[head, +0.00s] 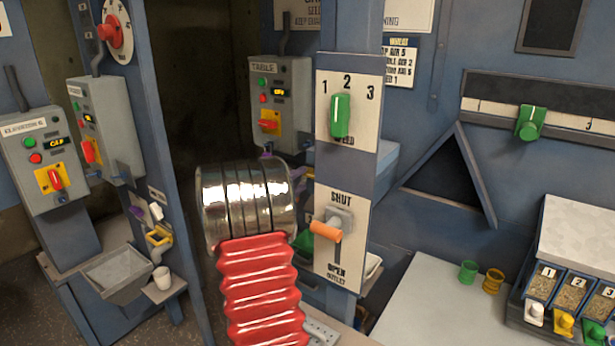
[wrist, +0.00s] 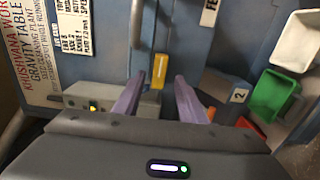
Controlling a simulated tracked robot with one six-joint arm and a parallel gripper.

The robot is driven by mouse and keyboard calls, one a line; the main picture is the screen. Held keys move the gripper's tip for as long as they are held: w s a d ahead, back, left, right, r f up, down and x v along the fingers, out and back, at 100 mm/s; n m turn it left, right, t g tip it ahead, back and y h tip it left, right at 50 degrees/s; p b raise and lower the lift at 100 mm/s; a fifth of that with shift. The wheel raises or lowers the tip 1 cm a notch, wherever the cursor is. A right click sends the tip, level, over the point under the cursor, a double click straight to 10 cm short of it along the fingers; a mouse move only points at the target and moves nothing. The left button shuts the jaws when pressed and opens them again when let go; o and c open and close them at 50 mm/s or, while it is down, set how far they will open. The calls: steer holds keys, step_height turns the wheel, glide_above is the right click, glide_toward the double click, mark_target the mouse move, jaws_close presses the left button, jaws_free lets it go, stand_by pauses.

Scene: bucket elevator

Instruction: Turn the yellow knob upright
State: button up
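In the wrist view, a yellow knob (wrist: 160,68) shows as a narrow bar just beyond the fingertips, standing nearly vertical in that picture with a slight lean. My gripper (wrist: 160,80) has its two purple fingers apart, with the knob in line with the gap between them. The frame does not show clearly whether the fingers touch it, and a visible gap lies on each side. In the head view my red and silver arm hides most of the gripper, and I cannot make out the knob there.
A panel post carries a green speed knob (head: 340,116) and an orange outlet handle (head: 327,231), right beside my arm. A grey table control box (head: 281,105) stands behind. In the wrist view, a green bin (wrist: 272,96) and a white bin (wrist: 298,42) lie right.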

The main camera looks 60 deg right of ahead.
mark_target(309, 175)
steer(key=shift+s+d, duration=0.2)
steer(key=shift+d, duration=0.95)
steer(key=shift+s+d, duration=0.2)
steer(key=shift+d, duration=0.95)
steer(key=shift+c, duration=0.7)
